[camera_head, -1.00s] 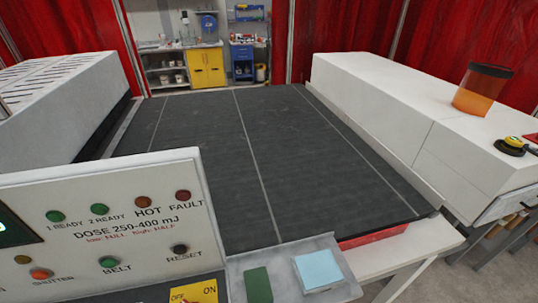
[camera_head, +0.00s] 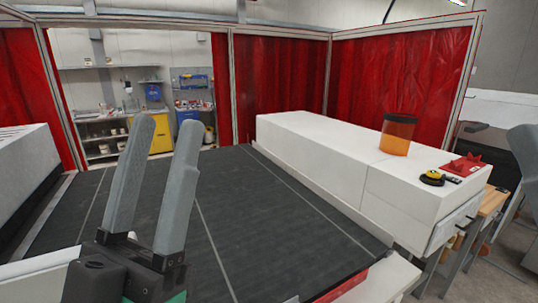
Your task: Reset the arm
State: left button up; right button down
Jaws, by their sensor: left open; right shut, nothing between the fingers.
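My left gripper (camera_head: 165,125) rises from the lower left of the head view, its two grey fingers pointing up. The fingers stand apart with nothing between them. Behind them lies the dark conveyor belt (camera_head: 265,228), partly covered by the gripper. My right gripper is not in view.
A long white housing (camera_head: 310,150) runs along the belt's right side. On it stand an amber cylinder (camera_head: 398,136), a yellow and black round item (camera_head: 432,178) and a red object (camera_head: 463,166). Red curtains (camera_head: 277,88) enclose the back. A yellow cabinet (camera_head: 161,135) stands beyond the belt.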

pick_arm(q)
jog(key=s+a+r+n+y, duration=0.1)
jog(key=s+a+n+y, duration=0.3)
jog(key=a+y, duration=0.5)
notch_tip(320, 180, up, 20)
jog(key=p, duration=2)
jog(key=shift+s+r+m, duration=0.15)
jog(key=shift+s+m, duration=0.15)
jog(key=shift+s, duration=0.1)
